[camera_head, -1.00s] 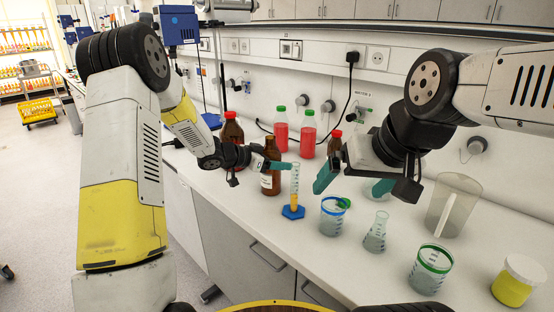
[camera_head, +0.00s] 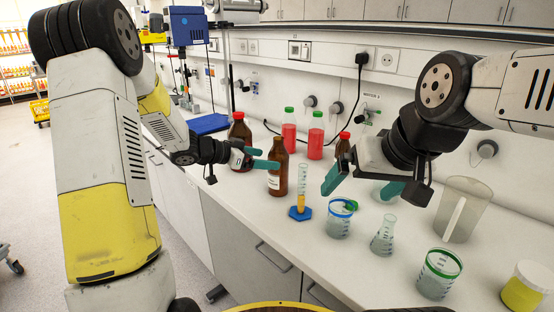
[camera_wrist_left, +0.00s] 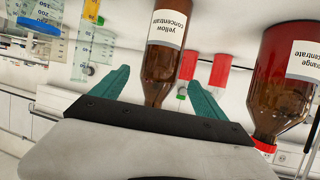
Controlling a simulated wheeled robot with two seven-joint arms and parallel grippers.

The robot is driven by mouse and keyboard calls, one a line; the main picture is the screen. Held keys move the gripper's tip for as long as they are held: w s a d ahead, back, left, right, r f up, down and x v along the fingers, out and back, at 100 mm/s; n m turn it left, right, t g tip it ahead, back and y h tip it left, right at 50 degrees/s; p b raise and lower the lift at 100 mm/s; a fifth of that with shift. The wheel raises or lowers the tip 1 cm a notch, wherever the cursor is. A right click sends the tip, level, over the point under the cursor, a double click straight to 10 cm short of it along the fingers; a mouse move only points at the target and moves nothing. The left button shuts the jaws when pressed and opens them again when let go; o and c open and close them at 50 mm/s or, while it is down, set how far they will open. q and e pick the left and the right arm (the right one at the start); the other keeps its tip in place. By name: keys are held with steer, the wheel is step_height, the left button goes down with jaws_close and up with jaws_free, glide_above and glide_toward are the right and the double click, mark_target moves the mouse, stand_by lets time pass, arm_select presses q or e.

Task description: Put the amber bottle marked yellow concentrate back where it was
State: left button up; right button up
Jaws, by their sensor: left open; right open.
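The uncapped amber bottle (camera_head: 277,178) stands upright on the bench, left of the graduated cylinder. In the left wrist view its label reads yellow concentrate, and the amber bottle (camera_wrist_left: 165,52) lies between the spread teal fingers, with gaps on both sides. My left gripper (camera_head: 268,158) is open at its upper part, reaching in from the left. The left gripper (camera_wrist_left: 160,85) also shows its open fingers in the wrist view. My right gripper (camera_head: 356,188) is open and empty above the bench, farther right.
A red-capped amber bottle (camera_head: 239,128), labelled orange concentrate in the wrist view, stands close behind left. The cylinder on its blue foot (camera_head: 300,212) is close right. Two red bottles (camera_head: 315,140), a beaker (camera_head: 338,222), a flask (camera_head: 383,238) and a jug (camera_head: 458,208) stand farther right.

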arm_select(q)
steer(key=shift+v, duration=1.05)
steer(key=shift+a+r, duration=0.25)
steer(key=shift+r, duration=0.05)
steer(key=w+a+r+n+t+y, duration=0.2)
steer(key=a+r+n+t+y, duration=0.15)
steer(key=r, duration=0.35)
steer(key=s+a+r+n+t+y, duration=0.1)
steer(key=s+a+r+n+y, duration=0.3)
steer(key=s+a+r+y, duration=0.3)
steer(key=s+d+f+n+g, duration=0.1)
steer(key=s+d+f+g, duration=0.1)
steer(key=s, duration=1)
steer(key=s+d+f+n+g+h, duration=0.1)
steer(key=s+d+f+n+g, duration=0.1)
steer(key=s, duration=1.1)
steer(key=shift+s+d+f+g, duration=0.2)
steer(key=shift+f+g, duration=0.2)
steer(key=shift+g, duration=0.45)
